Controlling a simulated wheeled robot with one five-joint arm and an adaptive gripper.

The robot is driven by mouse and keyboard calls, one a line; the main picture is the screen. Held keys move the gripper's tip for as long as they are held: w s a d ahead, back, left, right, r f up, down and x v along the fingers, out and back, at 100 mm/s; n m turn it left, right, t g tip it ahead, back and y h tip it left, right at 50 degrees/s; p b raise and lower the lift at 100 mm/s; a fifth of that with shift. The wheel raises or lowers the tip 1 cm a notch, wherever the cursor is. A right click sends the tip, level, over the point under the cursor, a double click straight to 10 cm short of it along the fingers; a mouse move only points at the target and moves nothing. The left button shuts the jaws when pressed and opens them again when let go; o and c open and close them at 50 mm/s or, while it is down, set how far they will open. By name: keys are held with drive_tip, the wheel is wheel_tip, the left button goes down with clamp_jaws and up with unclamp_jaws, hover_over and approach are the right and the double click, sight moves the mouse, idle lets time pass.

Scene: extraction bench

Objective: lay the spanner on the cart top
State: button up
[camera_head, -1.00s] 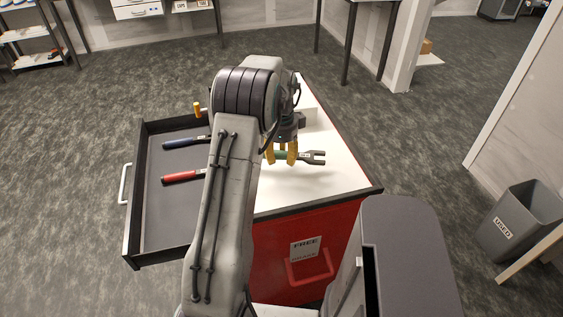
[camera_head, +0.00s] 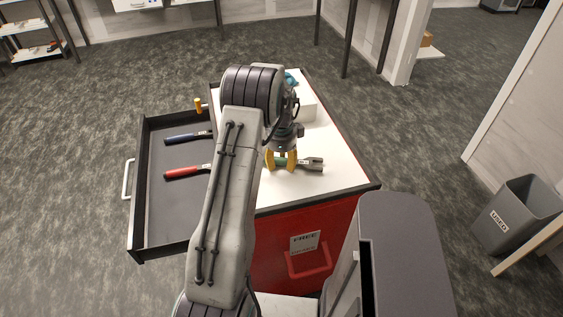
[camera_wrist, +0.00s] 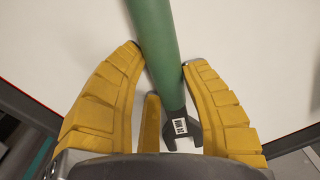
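The spanner has a green handle (camera_wrist: 153,35) and a dark grey forked jaw (camera_head: 314,164). It lies on the white cart top (camera_head: 335,178), with no clear gap or separate shadow beneath it. In the wrist view the jaw (camera_wrist: 181,128) bears a small white label and points toward my palm. My gripper (camera_head: 281,168) stands low over the spanner, its yellow fingers bowed outward on both sides of the handle. In the wrist view the fingertips are very close to the handle, with thin gaps at most. The handle's far end is out of that view.
An open drawer (camera_head: 132,225) at the left holds a blue-handled tool (camera_head: 183,138) and a red-handled tool (camera_head: 183,172). A white box (camera_head: 308,106) and a teal item (camera_head: 291,79) are at the cart's back. Bare cart top lies right of the spanner.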

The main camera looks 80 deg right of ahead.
drive_tip(key=o, duration=0.4)
drive_tip(key=shift+r, duration=0.1)
